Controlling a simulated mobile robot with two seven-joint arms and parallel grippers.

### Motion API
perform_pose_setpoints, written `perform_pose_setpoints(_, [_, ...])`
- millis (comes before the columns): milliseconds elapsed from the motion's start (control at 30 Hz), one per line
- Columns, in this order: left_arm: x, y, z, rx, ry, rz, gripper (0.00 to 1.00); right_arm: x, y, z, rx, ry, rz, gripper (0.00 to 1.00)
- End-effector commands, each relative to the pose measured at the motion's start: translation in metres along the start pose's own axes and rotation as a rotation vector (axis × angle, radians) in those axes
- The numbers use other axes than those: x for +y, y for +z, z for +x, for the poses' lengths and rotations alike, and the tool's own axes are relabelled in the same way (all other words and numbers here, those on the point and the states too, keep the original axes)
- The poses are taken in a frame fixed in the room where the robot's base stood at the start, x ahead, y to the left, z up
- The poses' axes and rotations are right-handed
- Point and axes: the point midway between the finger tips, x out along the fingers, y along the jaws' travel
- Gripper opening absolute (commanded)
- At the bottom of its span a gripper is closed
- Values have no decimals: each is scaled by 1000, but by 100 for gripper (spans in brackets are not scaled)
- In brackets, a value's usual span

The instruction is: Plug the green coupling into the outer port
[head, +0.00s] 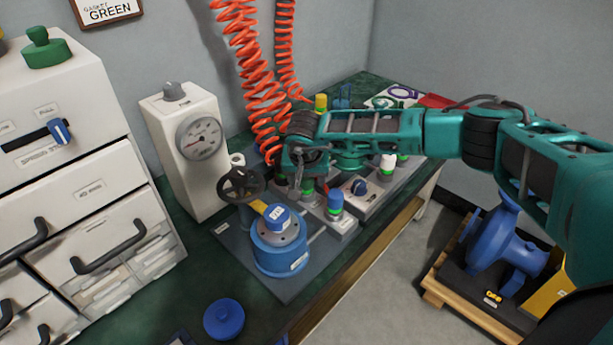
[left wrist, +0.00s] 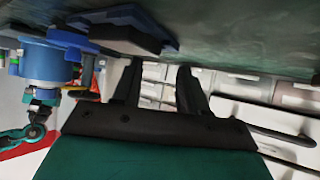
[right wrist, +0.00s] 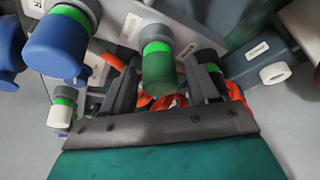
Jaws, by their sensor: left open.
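The green coupling (right wrist: 159,70), a dark green cylinder with a bright green band, stands between the fingers of my right gripper (right wrist: 165,85) in the right wrist view. Gaps show beside it, so the gripper looks open around it. In the head view my right gripper (head: 305,180) points down over the bench fixtures, and its wrist hides most of the coupling. My left gripper (left wrist: 158,85) is open and empty, near the bench edge and drawers. I cannot tell which opening is the outer port.
A blue-capped fitting (head: 335,201) stands close in front of the right gripper. A blue round vessel (head: 279,248), a black handwheel (head: 241,183) and a gauge box (head: 187,140) are nearby. Orange coiled hoses (head: 250,60) hang behind. A blue knob-topped lid (head: 223,319) lies on the front bench.

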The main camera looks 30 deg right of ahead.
Motion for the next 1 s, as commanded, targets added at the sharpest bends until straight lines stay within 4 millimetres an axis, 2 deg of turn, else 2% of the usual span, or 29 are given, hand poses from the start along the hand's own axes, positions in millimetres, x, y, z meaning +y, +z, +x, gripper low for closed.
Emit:
perform_pose_setpoints(300, [0, -1, 0, 1, 0, -2, 43, 0, 0, -1, -1, 0, 0, 67])
perform_pose_setpoints(433, [0, -4, -2, 1, 0, -2, 43, 0, -1, -12, 1, -1, -1, 67])
perform_pose_setpoints(567, [0, -9, -6, 1, 0, 0, 43, 0, -2, -36, 2, -3, -1, 67])
perform_pose_setpoints(800, [-1, -17, -12, -1, 0, 7, 43, 0, -2, -89, 2, -2, -2, 67])
perform_pose_setpoints(1000, [-1, -20, -14, -1, 0, 10, 43, 0, -1, -119, 0, -1, -1, 67])
